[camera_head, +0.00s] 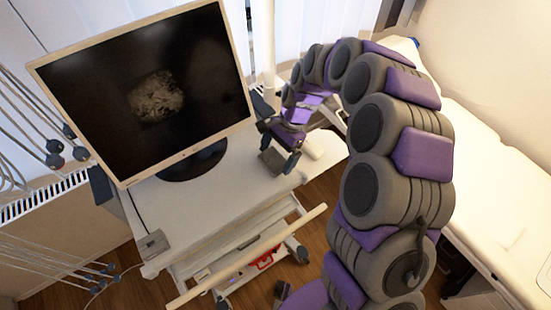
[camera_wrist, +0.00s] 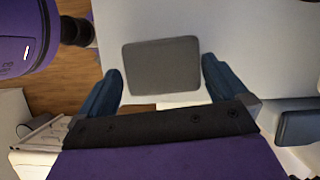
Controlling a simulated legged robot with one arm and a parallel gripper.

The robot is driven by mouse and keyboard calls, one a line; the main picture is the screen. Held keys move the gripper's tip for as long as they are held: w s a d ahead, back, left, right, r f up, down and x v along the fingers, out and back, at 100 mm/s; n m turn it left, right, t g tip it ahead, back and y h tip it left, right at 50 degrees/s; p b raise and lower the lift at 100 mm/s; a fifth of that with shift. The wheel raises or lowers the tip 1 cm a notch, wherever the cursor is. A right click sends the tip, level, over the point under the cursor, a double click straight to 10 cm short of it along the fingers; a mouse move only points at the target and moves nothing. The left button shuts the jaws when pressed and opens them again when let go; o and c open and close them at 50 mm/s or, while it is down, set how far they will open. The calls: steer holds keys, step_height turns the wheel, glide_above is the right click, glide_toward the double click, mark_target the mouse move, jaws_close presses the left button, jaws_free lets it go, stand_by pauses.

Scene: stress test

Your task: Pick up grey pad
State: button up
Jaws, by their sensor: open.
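The grey pad (camera_wrist: 162,65) is a flat, rounded rectangle. In the wrist view it lies on the white cart top (camera_wrist: 240,30), ahead of my gripper (camera_wrist: 160,84) and roughly centred between its two blue fingers. The fingers are apart with nothing held between them; I cannot tell how high they are above the pad. In the head view the pad (camera_head: 271,162) lies near the right end of the cart top (camera_head: 215,205). My gripper (camera_head: 280,145) is right by it, its fingers pointing down, and covers part of the view there.
A large monitor (camera_head: 150,90) stands on the cart, left of my gripper. A small grey box (camera_head: 152,244) lies at the cart's front left corner. A pale handle bar (camera_head: 245,258) runs along the front. A white bed (camera_head: 485,170) stands to the right.

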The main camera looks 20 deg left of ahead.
steer(key=shift+a+f, duration=0.2)
steer(key=shift+a, duration=0.55)
steer(key=shift+c, duration=1)
steer(key=shift+d, duration=0.25)
steer(key=c, duration=0.3)
steer(key=shift+d+r, duration=0.1)
steer(key=shift+d, duration=0.25)
steer(key=shift+c, duration=1.1)
steer(key=shift+a, duration=0.1)
